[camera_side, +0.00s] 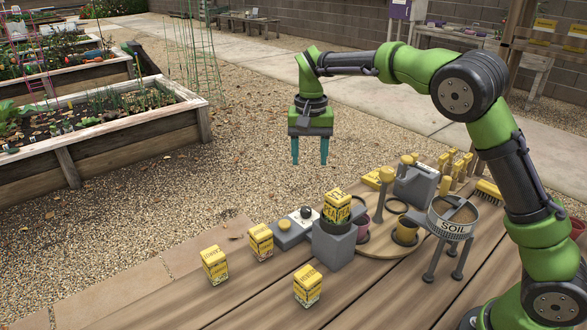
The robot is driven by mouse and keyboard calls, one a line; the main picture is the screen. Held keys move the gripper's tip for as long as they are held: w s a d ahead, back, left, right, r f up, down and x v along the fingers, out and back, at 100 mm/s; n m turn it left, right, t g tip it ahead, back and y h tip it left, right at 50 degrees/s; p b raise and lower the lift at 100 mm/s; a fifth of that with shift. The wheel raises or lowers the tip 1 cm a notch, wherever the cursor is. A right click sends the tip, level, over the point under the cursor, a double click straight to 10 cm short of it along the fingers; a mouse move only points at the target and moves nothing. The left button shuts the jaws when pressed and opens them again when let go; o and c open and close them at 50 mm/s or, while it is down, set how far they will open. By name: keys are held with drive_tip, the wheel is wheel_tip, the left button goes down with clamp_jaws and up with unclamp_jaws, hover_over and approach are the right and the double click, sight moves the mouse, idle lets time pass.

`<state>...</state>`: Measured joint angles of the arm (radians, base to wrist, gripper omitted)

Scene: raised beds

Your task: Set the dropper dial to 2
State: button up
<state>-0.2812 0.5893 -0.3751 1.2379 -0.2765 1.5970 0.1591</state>
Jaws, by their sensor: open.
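A low grey unit (287,238) sits on the wooden table, left of the grey block. It carries a yellow round button or cap and a dark round knob (306,212) on a pale plate, which looks like the dial. The marks on the plate are too small to read, so its setting cannot be told. My gripper (309,160) hangs in the air above the unit, fingers pointing down, open and empty. It is well clear of the knob and touches nothing.
A grey block (334,245) holds a yellow seed box (337,206) beside the unit. Yellow boxes stand in front and left (215,265), (261,242), (308,286). A SOIL sieve (450,229) on legs and a round wooden board (377,247) with pots lie right.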

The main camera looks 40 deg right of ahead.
sight(306, 208)
drive_tip(key=shift+m, duration=0.4)
drive_tip(key=f, duration=1.5)
drive_tip(key=shift+a+f, duration=0.1)
drive_tip(key=shift+a, duration=0.1)
clamp_jaws()
